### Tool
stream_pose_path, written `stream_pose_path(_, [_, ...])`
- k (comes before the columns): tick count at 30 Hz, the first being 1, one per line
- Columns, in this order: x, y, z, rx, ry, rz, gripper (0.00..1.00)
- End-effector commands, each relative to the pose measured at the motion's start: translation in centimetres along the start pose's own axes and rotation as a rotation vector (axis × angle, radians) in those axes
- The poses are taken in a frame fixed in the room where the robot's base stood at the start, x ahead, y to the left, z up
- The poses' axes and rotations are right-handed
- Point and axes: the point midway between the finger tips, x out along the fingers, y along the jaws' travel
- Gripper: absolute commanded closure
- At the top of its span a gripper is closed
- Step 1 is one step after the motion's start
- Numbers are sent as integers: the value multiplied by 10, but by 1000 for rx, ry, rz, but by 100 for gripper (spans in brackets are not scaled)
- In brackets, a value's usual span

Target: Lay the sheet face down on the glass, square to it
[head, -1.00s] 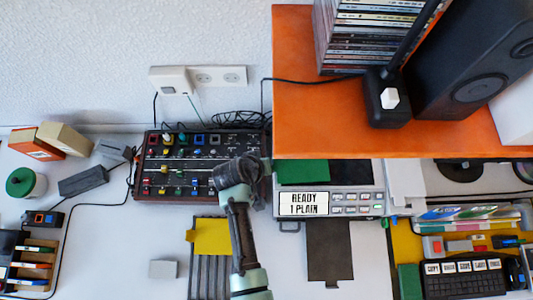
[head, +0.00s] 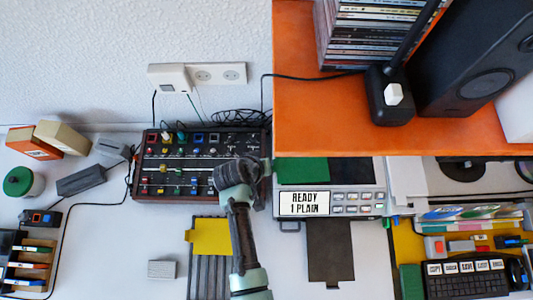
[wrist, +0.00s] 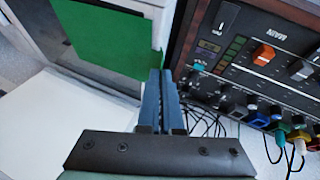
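A flat green sheet (head: 302,171) shows under the orange shelf, at the left of the grey copier (head: 373,203), whose display reads "READY 1 PLAIN". In the wrist view the green sheet (wrist: 105,35) spreads across the top, with a bent strip along its right edge reaching the fingertips. My gripper (wrist: 163,74) has its two blue-grey fingers close together and looks shut on that edge. In the head view my wrist and arm hide the fingers. A dark surface (head: 350,172) shows right of the sheet; the shelf hides most of the copier's top, and I cannot make out the glass edges.
The orange shelf (head: 390,145) overhangs the copier. A mixer with knobs and cables (head: 190,183) stands close left; it also shows in the wrist view (wrist: 265,60). A yellow sheet (head: 211,236) lies on a slatted rack below. A keyboard (head: 465,280) is at right.

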Motion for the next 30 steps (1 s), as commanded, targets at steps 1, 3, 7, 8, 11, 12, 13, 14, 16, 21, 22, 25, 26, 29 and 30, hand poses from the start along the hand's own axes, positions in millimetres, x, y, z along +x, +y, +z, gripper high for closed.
stream_pose_path(1, [2,-1,0,0,0,0,100])
stream_pose_path(3, [1,0,0,0,0,0,91])
stream_pose_path(7, [1,0,0,0,0,0,67])
stream_pose_path(8, [1,0,0,0,0,0,63])
stream_pose_path(11, [1,0,0,0,0,0,63])
stream_pose_path(12, [1,0,0,0,0,0,63])
stream_pose_path(13, [1,0,0,0,0,0,63])
stream_pose_path(14, [1,0,0,0,0,0,63])
stream_pose_path(16, [1,0,0,0,0,0,63])
stream_pose_path(21, [-7,-1,0,0,3,0,63])
stream_pose_path(22, [-10,-1,0,0,3,-1,63])
stream_pose_path(25, [-24,-1,0,0,3,-1,63])
stream_pose_path(26, [-28,-1,0,0,3,-1,63])
stream_pose_path(29, [-46,-1,0,0,4,-1,63])
stream_pose_path(30, [-53,-1,0,0,4,-1,63])
